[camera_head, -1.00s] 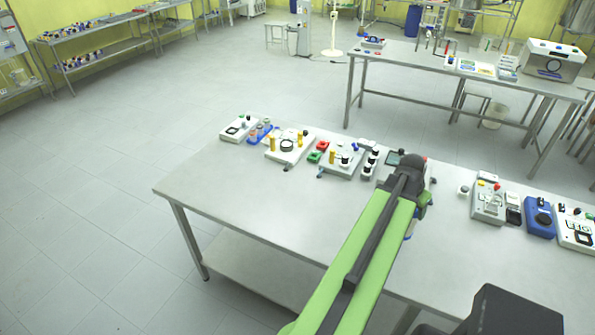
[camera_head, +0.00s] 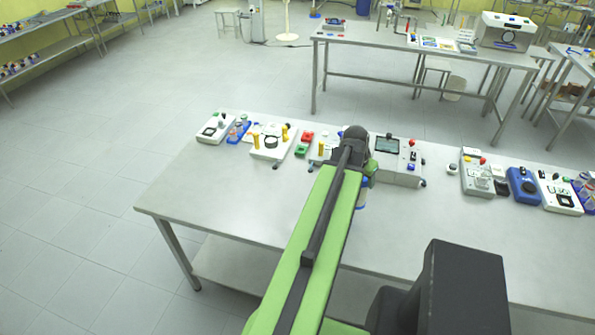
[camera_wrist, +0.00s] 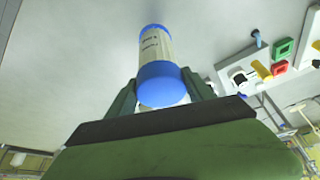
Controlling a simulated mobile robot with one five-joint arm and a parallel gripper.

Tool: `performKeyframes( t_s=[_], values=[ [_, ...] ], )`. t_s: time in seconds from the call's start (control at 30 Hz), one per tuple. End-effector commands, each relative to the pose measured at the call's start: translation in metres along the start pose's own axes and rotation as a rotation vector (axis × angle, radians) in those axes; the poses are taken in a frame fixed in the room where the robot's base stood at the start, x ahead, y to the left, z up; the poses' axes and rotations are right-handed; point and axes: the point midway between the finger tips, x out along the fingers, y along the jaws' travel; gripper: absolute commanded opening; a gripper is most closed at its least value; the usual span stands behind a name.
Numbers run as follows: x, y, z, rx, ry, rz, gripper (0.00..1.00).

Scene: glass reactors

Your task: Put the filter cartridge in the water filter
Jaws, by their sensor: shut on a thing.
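The filter cartridge (camera_wrist: 158,60) is a white cylinder with small printed text and blue end caps. It fills the middle of the wrist view. My gripper (camera_wrist: 160,84) is shut on it, with one dark green finger on each side. In the head view my arm hides most of the gripper, and only a small blue bit (camera_head: 362,207) shows beside the arm's end, perhaps the cartridge. I cannot tell for sure which device on the bench is the water filter.
The steel bench (camera_head: 210,190) carries a row of devices along its far edge. A box with a screen (camera_head: 398,160) stands right of my arm, and a blue device (camera_head: 523,186) further right. The bench's front left is clear. Another table (camera_head: 395,62) stands behind.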

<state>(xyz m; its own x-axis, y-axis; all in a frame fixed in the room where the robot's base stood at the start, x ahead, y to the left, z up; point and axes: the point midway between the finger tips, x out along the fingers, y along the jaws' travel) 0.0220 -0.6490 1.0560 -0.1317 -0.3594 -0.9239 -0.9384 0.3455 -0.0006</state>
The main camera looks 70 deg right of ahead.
Motion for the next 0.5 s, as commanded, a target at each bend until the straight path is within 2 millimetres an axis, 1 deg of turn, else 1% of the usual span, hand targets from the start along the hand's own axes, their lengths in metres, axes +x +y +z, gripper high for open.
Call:
performKeyframes(
  t_s=[0.03, 0.07, 0.1, 0.17, 0.2, 0.3, 0.4, 0.5],
  values=[
    [-0.007, -0.02, -0.011, -0.021, 0.0, -0.009, 0.0],
    [-0.009, -0.032, -0.015, -0.034, 0.0, -0.015, 0.0],
    [-0.013, -0.05, -0.019, -0.054, 0.0, -0.023, 0.0],
    [-0.018, -0.079, -0.025, -0.084, 0.0, -0.036, 0.0],
    [-0.022, -0.098, -0.028, -0.105, 0.0, -0.045, 0.0],
    [-0.032, -0.143, -0.032, -0.152, 0.0, -0.065, 0.0],
    [-0.038, -0.173, -0.032, -0.184, 0.0, -0.078, 0.0],
    [-0.04, -0.187, -0.03, -0.197, 0.0, -0.084, 0.0]
  ],
)
